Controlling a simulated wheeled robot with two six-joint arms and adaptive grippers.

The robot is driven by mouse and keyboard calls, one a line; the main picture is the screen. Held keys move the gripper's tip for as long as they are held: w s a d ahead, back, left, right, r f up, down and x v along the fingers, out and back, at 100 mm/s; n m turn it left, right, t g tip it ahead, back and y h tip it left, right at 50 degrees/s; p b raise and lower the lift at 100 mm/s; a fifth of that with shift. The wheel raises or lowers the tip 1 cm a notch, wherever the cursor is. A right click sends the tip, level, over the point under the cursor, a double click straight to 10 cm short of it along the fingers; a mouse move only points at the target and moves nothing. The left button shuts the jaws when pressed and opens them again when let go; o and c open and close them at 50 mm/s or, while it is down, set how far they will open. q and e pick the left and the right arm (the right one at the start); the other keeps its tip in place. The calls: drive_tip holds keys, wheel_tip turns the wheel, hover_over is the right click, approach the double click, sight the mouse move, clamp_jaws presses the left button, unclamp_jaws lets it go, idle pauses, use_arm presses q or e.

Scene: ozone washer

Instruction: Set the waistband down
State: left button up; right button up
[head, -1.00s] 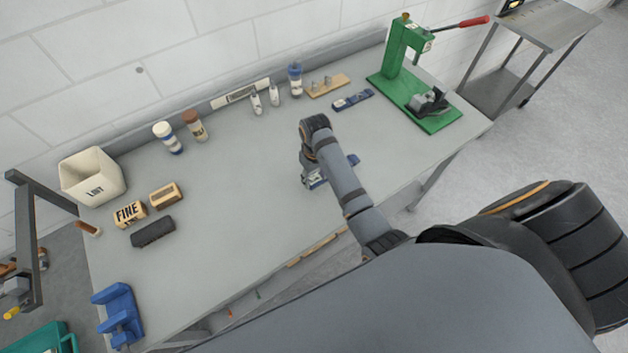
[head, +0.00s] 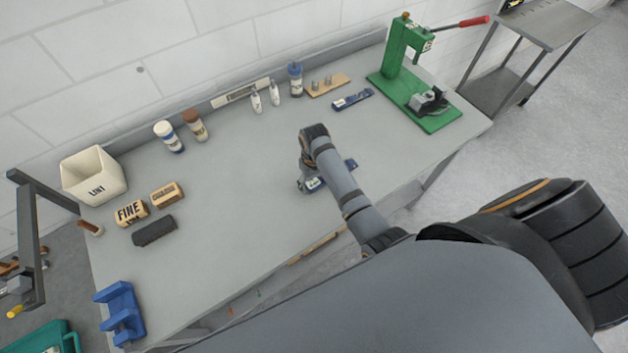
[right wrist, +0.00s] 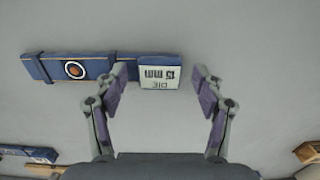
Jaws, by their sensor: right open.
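The waistband is a dark blue strip with a round metal button and a white tag reading "DIE 15 mm". In the right wrist view the waistband (right wrist: 98,67) lies flat on the grey worktop, its tagged end between my fingertips. My right gripper (right wrist: 160,88) is open, with gaps beside the tag, and does not grip it. In the head view, the waistband (head: 350,163) shows beside my right wrist, partly hidden by my arm. My right gripper (head: 309,184) is low at the table there, mostly covered. My left gripper is not in view.
A green press (head: 400,60) stands at the table's right end, near another blue strip (head: 352,99) and a wooden pegboard (head: 327,85). Bottles (head: 168,136), brushes (head: 130,211), a lint bin (head: 94,176) and a blue fixture (head: 121,313) are left. The table's middle is clear.

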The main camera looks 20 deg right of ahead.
wheel_tip(320, 180, up, 12)
drive_tip(key=b, duration=0.1)
idle(0.7)
